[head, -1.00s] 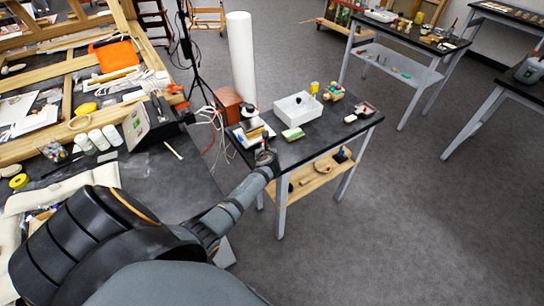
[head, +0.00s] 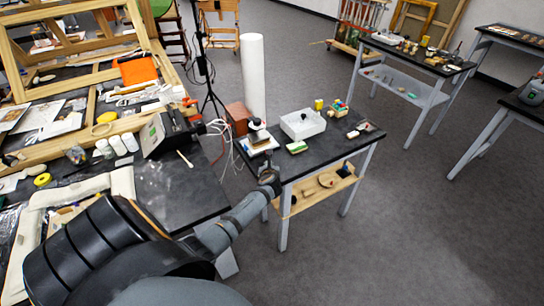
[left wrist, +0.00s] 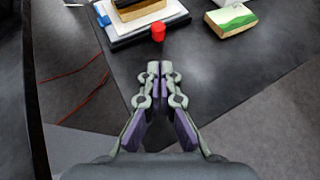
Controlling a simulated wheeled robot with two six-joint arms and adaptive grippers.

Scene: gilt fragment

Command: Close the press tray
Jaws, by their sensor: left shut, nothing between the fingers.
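The small press (head: 258,141) stands at the near left corner of the dark table (head: 330,150). In the left wrist view its black tray (left wrist: 147,33) lies low at the top, with a red knob (left wrist: 158,32) on its front edge. The wooden and white parts of the press (left wrist: 140,10) are cut off by the top of that view. My left gripper (left wrist: 153,68) is shut and empty, pointing at the knob with a gap between. In the head view my left gripper (head: 268,178) is at the table's near edge. How far out the tray stands is unclear. My right gripper is not in view.
A green-and-white block (left wrist: 231,18) lies right of the press. A white box (head: 303,124) and small coloured toys (head: 337,108) stand behind. A white roll (head: 254,78) stands upright beyond the table. Bare tabletop lies right of my gripper.

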